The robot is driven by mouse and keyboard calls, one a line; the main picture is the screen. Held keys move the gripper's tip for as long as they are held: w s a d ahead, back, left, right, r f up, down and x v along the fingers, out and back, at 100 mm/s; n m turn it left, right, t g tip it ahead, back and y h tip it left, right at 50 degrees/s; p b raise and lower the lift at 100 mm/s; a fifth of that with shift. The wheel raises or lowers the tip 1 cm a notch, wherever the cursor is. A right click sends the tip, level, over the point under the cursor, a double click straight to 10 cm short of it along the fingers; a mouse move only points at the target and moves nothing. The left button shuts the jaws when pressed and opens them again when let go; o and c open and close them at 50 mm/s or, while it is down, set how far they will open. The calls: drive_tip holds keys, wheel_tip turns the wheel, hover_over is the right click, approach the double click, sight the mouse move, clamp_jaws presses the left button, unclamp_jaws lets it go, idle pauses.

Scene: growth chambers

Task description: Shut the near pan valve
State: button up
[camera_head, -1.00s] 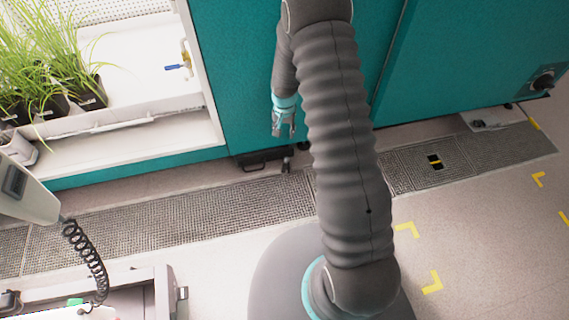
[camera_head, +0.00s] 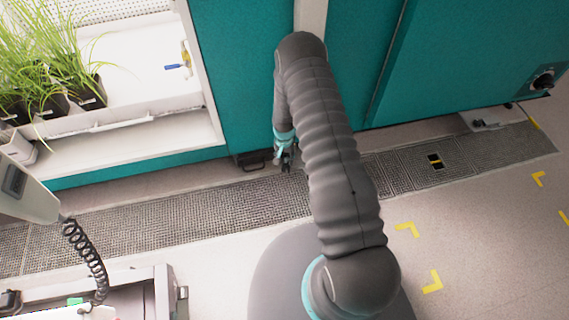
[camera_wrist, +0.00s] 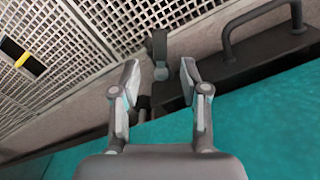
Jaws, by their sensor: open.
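A dark lever with a grey rounded end (camera_wrist: 159,48), which looks like the near pan valve, shows in the wrist view low by the chamber's foot. It stands beside a black pan with a bar handle (camera_wrist: 265,50); the pan also shows in the head view (camera_head: 252,161). My gripper (camera_wrist: 160,77) is open and points down, with the lever's end between its fingertips in the picture. I cannot tell whether the fingers touch it. In the head view my gripper (camera_head: 284,157) hides most of the lever.
The teal chamber wall (camera_head: 243,75) stands close behind my gripper. A floor grating (camera_head: 190,213) runs along it. A blue-handled tap (camera_head: 178,67) sits in the planted chamber at left. A cart (camera_head: 160,290) stands at lower left.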

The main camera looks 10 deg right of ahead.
sight(284, 166)
drive_tip(key=shift+f, duration=2.2)
clamp_jaws()
